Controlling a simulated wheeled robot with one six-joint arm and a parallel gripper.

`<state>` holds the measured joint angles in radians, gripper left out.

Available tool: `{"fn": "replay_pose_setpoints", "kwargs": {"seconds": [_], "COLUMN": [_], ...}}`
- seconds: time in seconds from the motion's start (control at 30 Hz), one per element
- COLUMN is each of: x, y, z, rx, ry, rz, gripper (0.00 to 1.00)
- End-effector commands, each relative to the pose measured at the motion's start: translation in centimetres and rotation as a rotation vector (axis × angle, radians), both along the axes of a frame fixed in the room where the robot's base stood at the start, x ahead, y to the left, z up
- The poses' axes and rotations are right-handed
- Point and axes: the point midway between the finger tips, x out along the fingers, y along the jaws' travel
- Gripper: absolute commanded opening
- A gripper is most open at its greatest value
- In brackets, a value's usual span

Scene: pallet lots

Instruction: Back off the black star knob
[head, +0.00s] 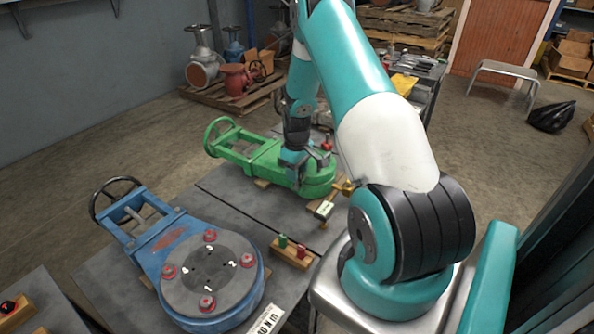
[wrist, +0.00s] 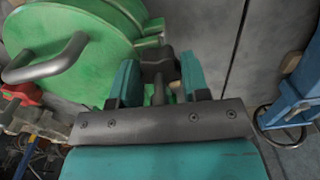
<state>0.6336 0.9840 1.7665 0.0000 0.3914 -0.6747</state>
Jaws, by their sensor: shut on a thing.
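A green valve (head: 265,160) lies on the dark table in the middle of the head view. In the wrist view its round green body (wrist: 75,40) fills the upper left, with a grey bar handle (wrist: 45,65) on its face. My gripper (head: 292,170) is at the valve's side in the head view. In the wrist view the teal fingers of my gripper (wrist: 160,80) are shut on a dark part, the black star knob (wrist: 158,62), beside the green body. The fingers cover most of the knob, and its star shape does not show clearly. In the head view the knob is hidden.
A blue valve (head: 150,235) with a grey bolted cover (head: 212,272) stands at the front left. A wooden block (head: 291,254) with green and red pieces and a brass-coloured part with a tag (head: 325,209) lie near the green valve. Pallets (head: 235,95) stand behind.

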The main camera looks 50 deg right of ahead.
Motion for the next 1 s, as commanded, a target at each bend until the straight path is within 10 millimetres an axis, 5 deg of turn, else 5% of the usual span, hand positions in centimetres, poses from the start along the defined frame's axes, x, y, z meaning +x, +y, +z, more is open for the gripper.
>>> {"fn": "replay_pose_setpoints", "kwargs": {"seconds": [0.6, 1.0], "x": [0.10, 0.11], "y": [-0.08, -0.08], "z": [0.13, 0.13], "rx": [-0.003, -0.004], "ry": [-0.002, -0.002], "rz": [0.561, 0.777], "gripper": [0.19, 0.19]}}
